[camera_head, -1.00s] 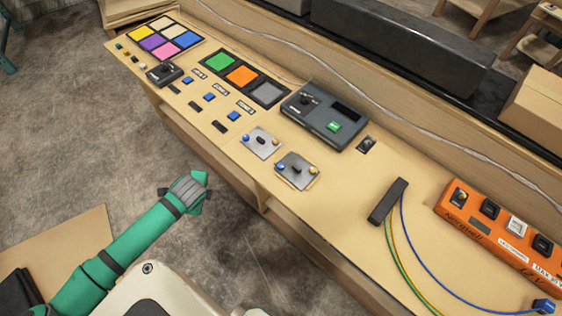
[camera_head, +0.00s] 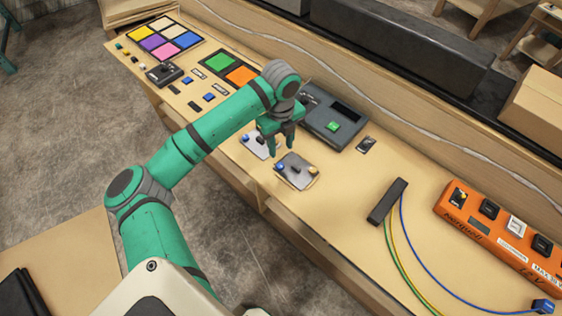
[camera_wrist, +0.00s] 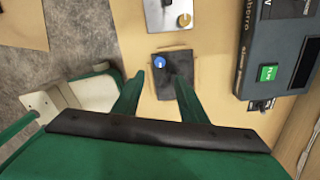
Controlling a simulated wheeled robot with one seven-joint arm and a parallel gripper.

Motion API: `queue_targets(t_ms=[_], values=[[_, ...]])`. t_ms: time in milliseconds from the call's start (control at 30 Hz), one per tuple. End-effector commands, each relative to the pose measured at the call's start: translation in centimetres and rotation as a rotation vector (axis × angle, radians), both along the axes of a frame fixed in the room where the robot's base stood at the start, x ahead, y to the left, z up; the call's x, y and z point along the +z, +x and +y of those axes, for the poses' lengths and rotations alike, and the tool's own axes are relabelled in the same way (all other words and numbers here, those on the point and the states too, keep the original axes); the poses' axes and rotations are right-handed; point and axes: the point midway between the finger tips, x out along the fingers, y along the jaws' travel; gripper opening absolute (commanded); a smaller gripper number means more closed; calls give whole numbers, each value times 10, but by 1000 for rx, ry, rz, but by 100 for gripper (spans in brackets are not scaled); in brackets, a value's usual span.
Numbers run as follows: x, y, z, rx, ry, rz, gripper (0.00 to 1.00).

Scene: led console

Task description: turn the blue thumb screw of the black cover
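The black cover (camera_wrist: 172,82) is a small dark plate lying on the bench top, below the fingertips in the wrist view. Its blue thumb screw (camera_wrist: 159,63) sits near the cover's left edge there. In the head view the cover (camera_head: 299,180) looks greyish, and the blue thumb screw (camera_head: 281,167) is on its left side. My gripper (camera_head: 284,152) points down above the cover's upper-left edge. In the wrist view my gripper (camera_wrist: 159,76) is open with an empty gap between its green fingers. The right finger hides part of the cover. Contact is not visible.
A silver plate (camera_wrist: 165,14) with a yellow knob lies beside the cover. The grey console (camera_head: 319,127) with a green button stands behind, with a small black switch (camera_head: 366,145) to its right. An orange power strip (camera_head: 488,228) and coloured wires lie further right.

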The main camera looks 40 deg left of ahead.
Motion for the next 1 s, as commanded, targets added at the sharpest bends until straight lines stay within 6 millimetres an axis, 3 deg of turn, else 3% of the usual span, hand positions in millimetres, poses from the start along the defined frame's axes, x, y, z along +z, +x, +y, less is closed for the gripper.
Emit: queue_targets(t_ms=[500, 700, 1000], values=[[-84, -1, 0, 4, -1, 0, 39], [-98, -1, 1, 5, 1, -1, 39], [-99, -1, 1, 4, 2, -1, 39]])
